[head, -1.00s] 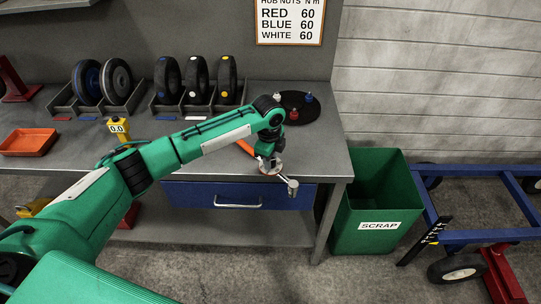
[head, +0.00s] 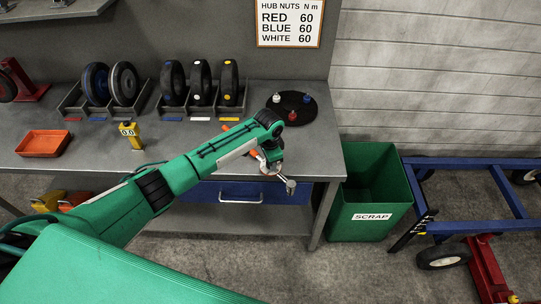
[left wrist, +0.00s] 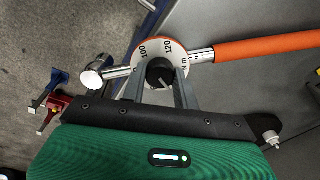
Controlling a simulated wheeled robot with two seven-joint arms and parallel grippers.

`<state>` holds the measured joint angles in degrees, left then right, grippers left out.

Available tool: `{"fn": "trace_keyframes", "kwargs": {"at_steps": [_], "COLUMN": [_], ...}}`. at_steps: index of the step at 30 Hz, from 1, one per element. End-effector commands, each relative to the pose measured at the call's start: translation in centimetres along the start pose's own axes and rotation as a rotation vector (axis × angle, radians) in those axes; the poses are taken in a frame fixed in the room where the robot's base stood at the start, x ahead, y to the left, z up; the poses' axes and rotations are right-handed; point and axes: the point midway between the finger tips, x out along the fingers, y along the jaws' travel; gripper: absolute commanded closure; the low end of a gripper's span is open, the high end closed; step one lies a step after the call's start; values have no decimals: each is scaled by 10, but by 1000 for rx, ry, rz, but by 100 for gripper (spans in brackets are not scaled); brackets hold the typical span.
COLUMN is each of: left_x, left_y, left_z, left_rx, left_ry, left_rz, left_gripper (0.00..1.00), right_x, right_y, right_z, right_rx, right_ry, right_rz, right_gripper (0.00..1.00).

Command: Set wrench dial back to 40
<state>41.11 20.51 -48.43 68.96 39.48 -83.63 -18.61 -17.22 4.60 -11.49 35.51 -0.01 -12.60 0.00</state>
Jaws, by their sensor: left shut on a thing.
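The torque wrench lies at the front edge of the bench. Its orange handle (left wrist: 268,46) shows in the left wrist view, and its round chrome head (left wrist: 97,76) sticks out on the other side, also past the bench edge in the head view (head: 290,185). Its white dial (left wrist: 143,52) shows 100, 120 and N m; the rest of the scale is hidden. My left gripper (left wrist: 160,77) is shut on the black knob (left wrist: 159,70) at the dial's middle; it also shows in the head view (head: 271,168). My right gripper is out of view.
A black round tray (head: 305,117) with coloured nuts sits behind the wrench. Wheels (head: 200,80) stand in racks at the back. A yellow gauge (head: 131,136) and an orange tray (head: 43,143) are left. A green scrap bin (head: 366,195) stands beside the bench.

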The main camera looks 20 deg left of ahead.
Motion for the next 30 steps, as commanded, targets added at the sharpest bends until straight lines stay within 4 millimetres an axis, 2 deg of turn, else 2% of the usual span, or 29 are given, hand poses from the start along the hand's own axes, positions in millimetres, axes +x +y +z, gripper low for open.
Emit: {"fn": "trace_keyframes", "kwargs": {"at_steps": [1,8,25,26,28,30], "left_x": [-2,-2,0,0,0,0], "left_y": [1,0,0,0,0,0], "left_z": [0,-1,0,0,0,0], "left_rx": [-25,-105,-133,-133,-133,-133], "left_ry": [0,1,0,0,0,0], "left_rz": [1,-3,-5,-5,-5,-5], "left_gripper": [93,93,93,64,50,48], "right_x": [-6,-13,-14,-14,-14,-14], "right_y": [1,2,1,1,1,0], "right_z": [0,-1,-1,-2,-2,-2], "right_rx": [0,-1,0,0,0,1], "right_ry": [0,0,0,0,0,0], "right_rz": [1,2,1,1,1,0], "right_gripper": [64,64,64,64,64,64]}}
